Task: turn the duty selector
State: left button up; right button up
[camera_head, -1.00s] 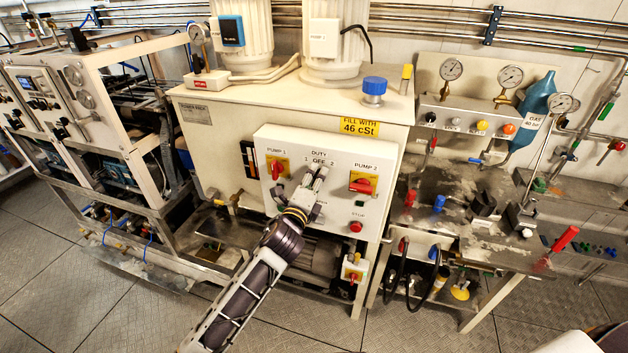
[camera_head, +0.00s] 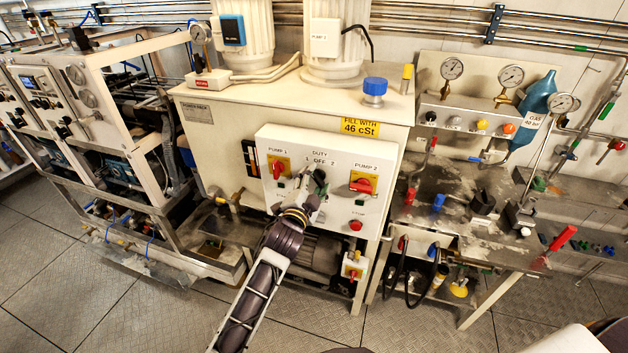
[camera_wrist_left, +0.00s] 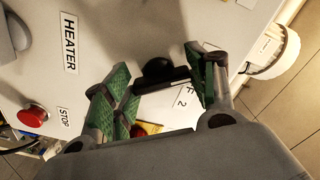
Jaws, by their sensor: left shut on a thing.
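The duty selector (camera_head: 320,177) is a small black knob under the "DUTY 1 OFF 2" label on the white control panel (camera_head: 345,205). It also shows in the left wrist view (camera_wrist_left: 157,70), dark between the green finger pads. My left gripper (camera_head: 311,180) is at the selector, its fingers to either side and shut on it. It also shows in the left wrist view (camera_wrist_left: 165,92). The fingers hide part of the knob and label, so I cannot tell exactly where it points. My right gripper is not in view.
Red pump switches on yellow plates flank the selector: pump 1 (camera_head: 277,169) and pump 2 (camera_head: 362,184). A red stop button (camera_head: 355,226) is below, also in the left wrist view (camera_wrist_left: 33,116). A workbench (camera_head: 470,240) stands at right. The floor in front is clear.

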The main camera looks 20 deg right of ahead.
pick_arm(q)
jog(key=shift+f+n, duration=0.15)
jog(key=shift+n, duration=0.85)
jog(key=o, duration=1)
jog(key=shift+s, duration=0.1)
jog(key=shift+v, duration=5.95)
jog(key=shift+a, duration=0.15)
